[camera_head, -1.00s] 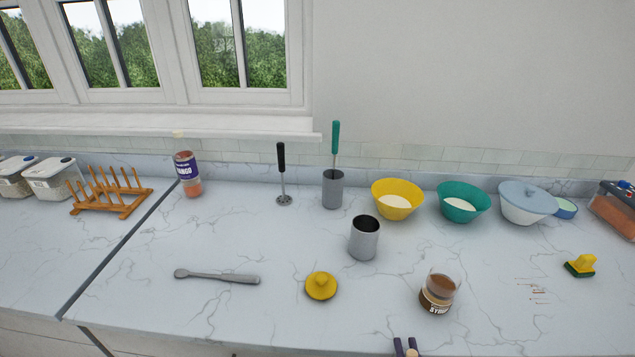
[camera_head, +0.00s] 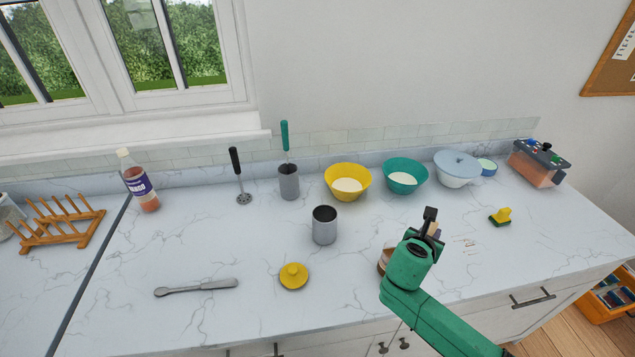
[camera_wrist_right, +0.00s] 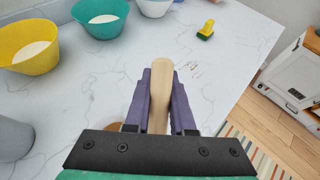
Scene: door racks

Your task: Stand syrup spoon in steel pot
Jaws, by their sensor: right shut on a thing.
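My right gripper (camera_head: 431,225) is above the front right of the counter. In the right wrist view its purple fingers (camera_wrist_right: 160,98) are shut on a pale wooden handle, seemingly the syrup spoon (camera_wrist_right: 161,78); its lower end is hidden. In the head view the arm hides most of the spoon. An open, empty-looking steel pot (camera_head: 324,228) stands upright on the counter, left of the gripper. Part of a grey surface, likely this pot, shows in the wrist view (camera_wrist_right: 12,140). The syrup jar (camera_head: 384,262) is mostly behind my right arm. My left gripper is out of view.
A grey holder (camera_head: 289,184) with a green-handled utensil stands behind the pot. Yellow (camera_head: 348,186) and teal (camera_head: 403,180) bowls stand right of it. A yellow lid (camera_head: 294,276) and a grey spoon-shaped tool (camera_head: 196,287) lie in front. Clear counter separates pot and gripper.

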